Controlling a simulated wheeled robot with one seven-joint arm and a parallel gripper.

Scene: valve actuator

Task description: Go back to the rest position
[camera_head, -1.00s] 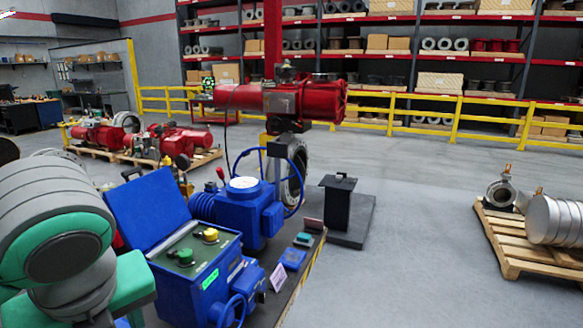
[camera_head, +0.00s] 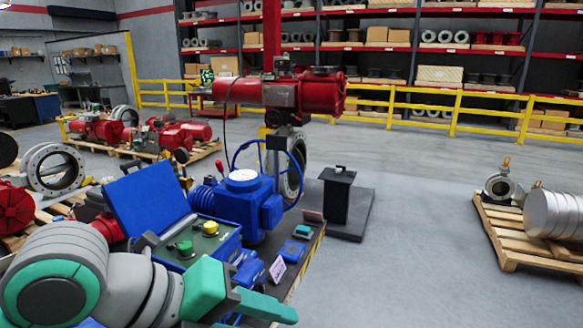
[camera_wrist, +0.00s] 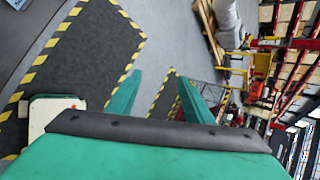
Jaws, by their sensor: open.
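My gripper (camera_wrist: 158,95) shows in the wrist view with its two green fingers apart and nothing between them. In the head view my grey and green arm fills the lower left, and the green gripper end (camera_head: 268,305) points right, low in front of the blue control box.
A blue valve actuator (camera_head: 245,200) with a handwheel stands behind the box on the bench. A red actuator (camera_head: 285,94) is above it. A pallet (camera_head: 497,235) with metal parts lies at right. The floor (camera_head: 420,240) between is clear. Yellow rails (camera_head: 400,115) run behind.

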